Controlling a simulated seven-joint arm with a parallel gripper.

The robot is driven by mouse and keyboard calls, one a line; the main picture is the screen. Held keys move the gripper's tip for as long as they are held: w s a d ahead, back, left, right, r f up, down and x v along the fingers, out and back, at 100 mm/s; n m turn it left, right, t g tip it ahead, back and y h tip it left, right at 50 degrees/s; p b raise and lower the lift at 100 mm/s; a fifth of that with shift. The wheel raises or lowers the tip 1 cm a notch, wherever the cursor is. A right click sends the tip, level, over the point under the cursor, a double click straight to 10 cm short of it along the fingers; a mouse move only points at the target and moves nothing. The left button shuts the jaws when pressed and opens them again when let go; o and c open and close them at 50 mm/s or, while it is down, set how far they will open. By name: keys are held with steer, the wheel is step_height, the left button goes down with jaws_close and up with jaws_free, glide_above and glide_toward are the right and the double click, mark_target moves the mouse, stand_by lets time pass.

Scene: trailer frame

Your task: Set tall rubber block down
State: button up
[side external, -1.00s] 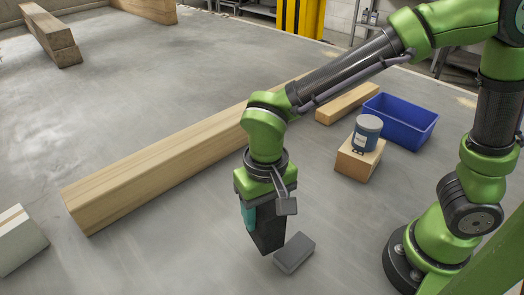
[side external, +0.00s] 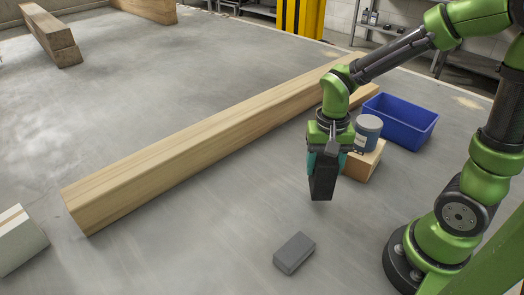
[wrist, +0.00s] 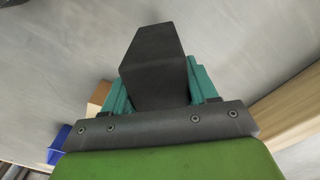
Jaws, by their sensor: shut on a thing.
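The tall rubber block (side external: 322,184) is black and hangs upright below my gripper (side external: 323,163) in the side external view. My gripper is shut on it, with teal fingers on its two sides. In the wrist view the block (wrist: 155,62) stands out between the teal fingers of my gripper (wrist: 153,85). The block's lower end appears to be above the grey floor, but the exact gap is hard to tell.
A flat grey block (side external: 294,253) lies on the floor in front. A blue bin (side external: 410,125) is further right. A long timber beam (side external: 190,152) runs behind. Open floor lies left of the flat block.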

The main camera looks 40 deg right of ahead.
steer(key=shift+f, duration=1.9)
steer(key=shift+f, duration=0.1)
steer(key=o, duration=1.5)
step_height(320, 180, up, 12)
steer(key=shift+f, duration=0.1)
steer(key=shift+s+r, duration=0.1)
steer(key=shift+r, duration=0.25)
steer(key=s+a+r+n+t+y, duration=0.2)
steer(key=s+r+n+t, duration=0.2)
steer(key=r+n+t, duration=0.1)
steer(key=shift+a+r+t, duration=0.15)
steer(key=shift+r+t, duration=0.35)
steer(key=shift+t, duration=0.6)
